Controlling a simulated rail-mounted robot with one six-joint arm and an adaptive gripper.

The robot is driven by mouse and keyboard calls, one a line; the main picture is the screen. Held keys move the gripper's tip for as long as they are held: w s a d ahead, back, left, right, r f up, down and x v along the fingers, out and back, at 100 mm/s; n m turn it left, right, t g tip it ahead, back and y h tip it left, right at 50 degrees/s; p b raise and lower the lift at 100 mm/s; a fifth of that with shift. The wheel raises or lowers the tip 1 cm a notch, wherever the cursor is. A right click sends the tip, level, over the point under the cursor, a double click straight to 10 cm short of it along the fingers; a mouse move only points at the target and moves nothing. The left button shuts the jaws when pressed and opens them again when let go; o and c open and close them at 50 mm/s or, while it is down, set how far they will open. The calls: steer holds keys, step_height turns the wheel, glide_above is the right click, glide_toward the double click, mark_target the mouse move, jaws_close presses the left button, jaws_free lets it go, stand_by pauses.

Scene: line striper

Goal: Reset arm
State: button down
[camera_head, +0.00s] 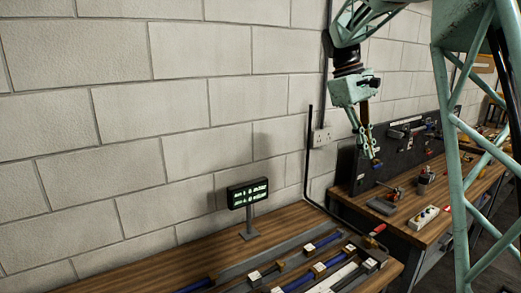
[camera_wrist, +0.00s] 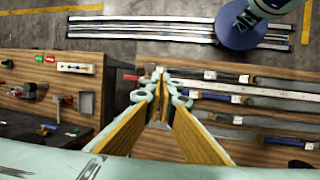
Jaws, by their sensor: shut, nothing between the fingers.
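My gripper (camera_head: 376,161) hangs at the end of my pale green arm, in the air in front of the wall, above the benches. In the wrist view its two wooden-faced fingers (camera_wrist: 160,98) come together at the tips, shut with nothing between them. The gripper touches nothing that I can see.
A wooden bench (camera_head: 190,255) carries a small display (camera_head: 248,193) and several blue-handled rail pieces (camera_head: 323,243). A second bench (camera_head: 405,215) at right holds tools, a white button box (camera_head: 425,215) and a dark pegboard (camera_head: 400,145). The wall (camera_head: 120,120) stands behind.

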steer(key=s+a+r+m+t+y+b, duration=0.1)
steer(key=s+a+b, duration=0.15)
steer(key=s, duration=1.05)
steer(key=s+a+r+m+t+y+b, duration=0.15)
steer(key=s+a, duration=0.25)
steer(key=s, duration=0.8)
steer(key=s+a+f+m+t+b, duration=0.1)
steer(key=s+f, duration=0.3)
steer(key=s, duration=0.4)
steer(key=s+a+f+m+t+b, duration=0.1)
steer(key=s+a+f, duration=0.1)
steer(key=s+f, duration=0.3)
steer(key=s+a+f+m+t+y+b, duration=0.1)
steer(key=s+f, duration=0.3)
steer(key=s, duration=0.7)
steer(key=shift+s+a+f, duration=0.3)
steer(key=shift+s+a, duration=0.1)
steer(key=shift+a, duration=0.2)
